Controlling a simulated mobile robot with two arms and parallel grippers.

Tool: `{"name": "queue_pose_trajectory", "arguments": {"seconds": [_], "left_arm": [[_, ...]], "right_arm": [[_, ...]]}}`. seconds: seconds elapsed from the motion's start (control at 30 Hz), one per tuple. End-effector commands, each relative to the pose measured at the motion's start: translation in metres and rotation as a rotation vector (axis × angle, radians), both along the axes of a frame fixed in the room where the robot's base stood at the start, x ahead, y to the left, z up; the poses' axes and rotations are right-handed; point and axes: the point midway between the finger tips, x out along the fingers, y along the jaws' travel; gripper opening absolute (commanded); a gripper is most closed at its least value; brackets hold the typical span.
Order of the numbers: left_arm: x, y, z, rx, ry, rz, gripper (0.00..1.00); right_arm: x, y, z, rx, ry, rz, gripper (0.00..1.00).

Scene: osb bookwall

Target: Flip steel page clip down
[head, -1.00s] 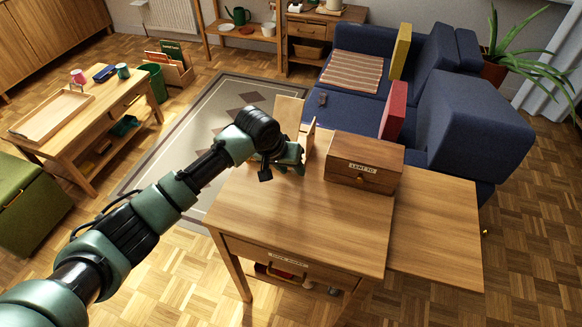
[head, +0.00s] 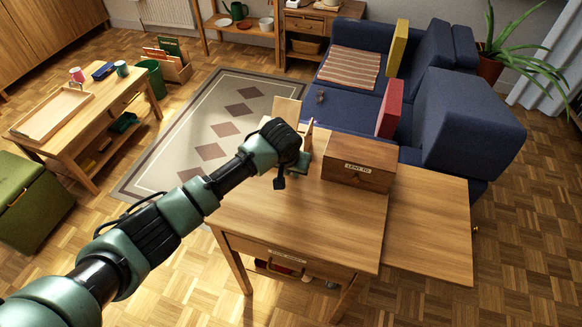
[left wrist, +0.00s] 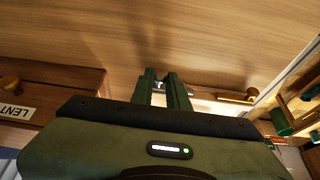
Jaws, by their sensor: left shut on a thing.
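In the head view my left gripper (head: 301,162) is at the far edge of the wooden table, beside an upright wooden stand (head: 287,109) and mostly hidden behind my wrist. In the left wrist view its two dark green fingers (left wrist: 159,88) are close together against a wooden surface (left wrist: 190,45). They are shut on a small bright steel piece, which looks like the page clip (left wrist: 187,95); only bits of it show between and beside the fingers. The clip cannot be made out in the head view. My right gripper is not in view.
A wooden box (head: 360,163) with a label reading LENT stands just right of the gripper. The front of the table top (head: 290,220) is clear. A brass fitting (left wrist: 237,95) sits right of the fingers. A blue sofa (head: 462,115) stands behind the table.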

Motion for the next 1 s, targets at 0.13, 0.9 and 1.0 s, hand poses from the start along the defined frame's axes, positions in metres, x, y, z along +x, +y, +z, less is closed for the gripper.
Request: {"name": "queue_pose_trajectory", "arguments": {"seconds": [0.13,0.9,1.0], "left_arm": [[0.000,0.000,0.000,0.000,0.000,0.000,0.29],[-0.022,0.006,0.055,-0.002,-0.001,-0.001,0.37],[-0.026,0.008,0.065,-0.002,0.000,0.000,0.37]], "right_arm": [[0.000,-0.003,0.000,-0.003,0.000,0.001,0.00],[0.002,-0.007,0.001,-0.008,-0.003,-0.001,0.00],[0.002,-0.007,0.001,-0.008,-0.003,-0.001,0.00]]}}
